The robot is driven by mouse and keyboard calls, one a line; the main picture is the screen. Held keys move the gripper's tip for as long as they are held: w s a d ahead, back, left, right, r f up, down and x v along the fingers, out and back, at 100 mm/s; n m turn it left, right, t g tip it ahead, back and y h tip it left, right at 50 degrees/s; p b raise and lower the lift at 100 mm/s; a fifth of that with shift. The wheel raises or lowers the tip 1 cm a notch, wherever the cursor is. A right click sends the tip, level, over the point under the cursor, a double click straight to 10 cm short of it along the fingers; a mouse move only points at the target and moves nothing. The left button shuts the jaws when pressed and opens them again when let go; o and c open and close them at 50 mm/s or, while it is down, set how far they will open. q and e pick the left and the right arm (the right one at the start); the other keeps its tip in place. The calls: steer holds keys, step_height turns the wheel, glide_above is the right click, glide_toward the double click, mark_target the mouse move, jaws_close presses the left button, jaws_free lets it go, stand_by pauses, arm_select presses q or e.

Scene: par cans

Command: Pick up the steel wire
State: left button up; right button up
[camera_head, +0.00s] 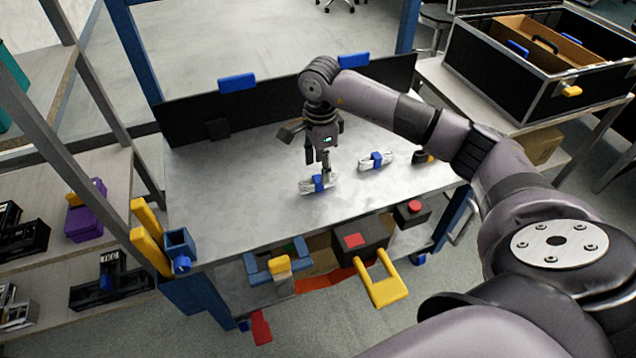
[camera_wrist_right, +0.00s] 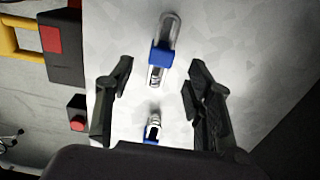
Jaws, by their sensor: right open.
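A steel wire bundle (camera_head: 309,187) with a blue band lies on the grey metal tabletop. A similar banded bundle (camera_head: 389,158) lies to its right. My right gripper (camera_head: 319,168) points down just over the left bundle, its fingers apart. In the right wrist view the open fingers (camera_wrist_right: 161,75) stand on either side of the lower end of one bundle (camera_wrist_right: 168,30), with nothing held between them. The other bundle (camera_wrist_right: 154,120) shows lower down, partly hidden at the bottom by my gripper body. My left gripper is not in view.
The workbench (camera_head: 220,200) has a dark back panel (camera_head: 280,100) with blue clips. A box with a red button (camera_head: 413,207) and a yellow handle (camera_head: 385,280) are at its front edge. A black case (camera_head: 540,60) stands at right. The left tabletop is bare.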

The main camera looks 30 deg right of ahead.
mark_target(318, 183)
steer(key=f, duration=0.5)
steer(key=shift+d+b, duration=0.2)
steer(key=shift+b, duration=0.1)
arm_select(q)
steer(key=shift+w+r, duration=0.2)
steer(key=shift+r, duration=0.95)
arm_select(e)
steer(key=shift+r, duration=0.1)
steer(key=shift+c, duration=0.5)
jaws_close()
